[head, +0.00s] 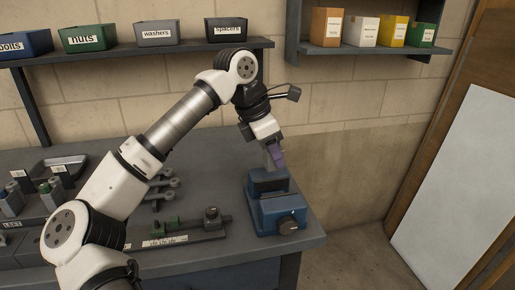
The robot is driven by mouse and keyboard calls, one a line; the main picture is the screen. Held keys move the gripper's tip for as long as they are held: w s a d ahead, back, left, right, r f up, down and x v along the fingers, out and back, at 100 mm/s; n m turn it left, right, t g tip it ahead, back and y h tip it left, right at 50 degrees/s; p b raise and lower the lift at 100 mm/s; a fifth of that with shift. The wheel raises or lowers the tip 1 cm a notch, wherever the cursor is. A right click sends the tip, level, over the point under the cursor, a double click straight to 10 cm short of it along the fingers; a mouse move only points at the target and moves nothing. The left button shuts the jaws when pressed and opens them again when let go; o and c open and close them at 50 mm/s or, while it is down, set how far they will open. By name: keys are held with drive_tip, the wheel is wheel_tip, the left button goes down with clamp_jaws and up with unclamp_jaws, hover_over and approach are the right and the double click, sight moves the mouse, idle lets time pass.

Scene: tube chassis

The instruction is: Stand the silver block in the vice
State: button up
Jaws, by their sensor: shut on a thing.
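The blue vice (280,212) stands at the right end of the grey workbench, its dark jaws on top and a round handle on its front. My gripper (274,152) points down just above the vice jaws. The block's lower end is at or just above the jaws. I cannot tell from this view whether it touches them or sits between them.
A grey fixture (190,232) with a green part lies left of the vice. Several grey tools and a dark tray (55,170) are farther left. Labelled bins (157,33) line the wall shelf. A white board (460,180) leans at right.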

sight(273, 169)
drive_tip(key=shift+s+d+f+m, duration=0.3)
drive_tip(key=shift+s+d, duration=0.05)
drive_tip(key=shift+s, duration=0.05)
drive_tip(key=shift+f+b, duration=1.2)
drive_tip(key=shift+f, duration=0.3)
drive_tip(key=shift+f, duration=0.15)
drive_tip(key=shift+f+b, duration=0.85)
drive_tip(key=shift+f, duration=0.2)
drive_tip(key=shift+r+p, duration=0.75)
drive_tip(key=shift+r, duration=0.3)
drive_tip(key=shift+f, duration=0.25)
drive_tip(key=shift+f+b, duration=0.75)
drive_tip(key=shift+f, duration=0.05)
drive_tip(key=shift+r, duration=0.1)
